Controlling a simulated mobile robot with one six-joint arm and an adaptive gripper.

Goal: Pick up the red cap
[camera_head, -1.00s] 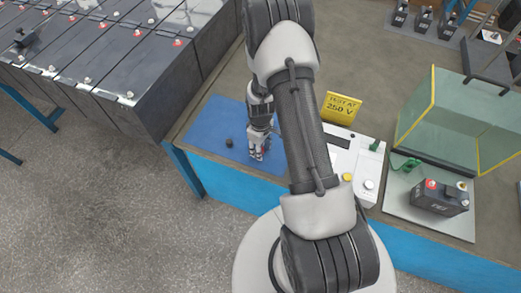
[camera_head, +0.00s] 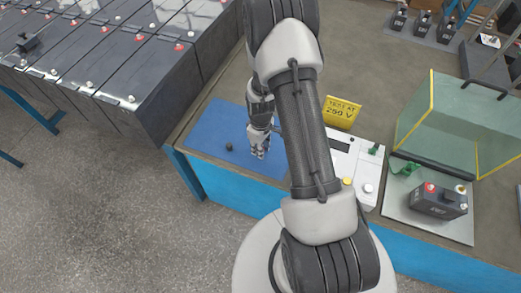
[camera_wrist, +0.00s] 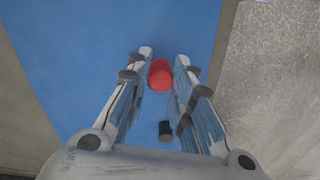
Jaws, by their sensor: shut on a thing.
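The red cap (camera_wrist: 160,75) shows in the wrist view between the two fingertips of my gripper (camera_wrist: 164,60), which is shut on it. Blue mat surface shows around it; I cannot tell how far the cap is above the mat. In the head view my gripper (camera_head: 260,152) points down over the right part of the blue mat (camera_head: 208,127), and the red cap is hidden there by the fingers.
A small black cap (camera_head: 229,147) lies on the mat left of my gripper; it also shows in the wrist view (camera_wrist: 165,130). A white tester (camera_head: 343,160) and yellow sign (camera_head: 341,112) stand to the right. Large dark batteries (camera_head: 140,75) stand at left.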

